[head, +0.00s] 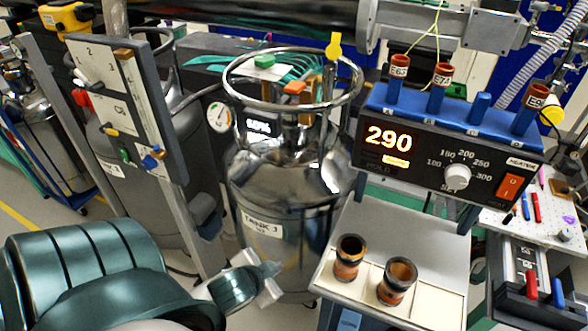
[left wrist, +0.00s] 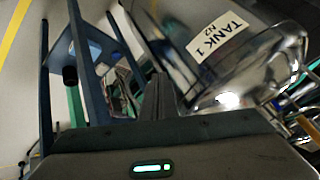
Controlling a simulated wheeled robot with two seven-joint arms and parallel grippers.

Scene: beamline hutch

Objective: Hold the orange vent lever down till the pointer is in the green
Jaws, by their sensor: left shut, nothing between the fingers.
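The orange vent lever (head: 296,87) sits on top of the steel tank (head: 285,185), inside its ring handle. A small round white gauge (head: 219,117) is at the tank's upper left; its pointer is too small to read against any green band. My left gripper (head: 270,272) is shut and empty, low in front of the tank and well below the lever. In the left wrist view its closed fingers (left wrist: 160,98) point toward the tank (left wrist: 270,70) labelled TANK 1. The lever is not clearly visible there. My right gripper is not in view.
A panel on posts (head: 125,105) stands left. A heater box (head: 440,150) and a shelf with two cups (head: 397,282) stand right.

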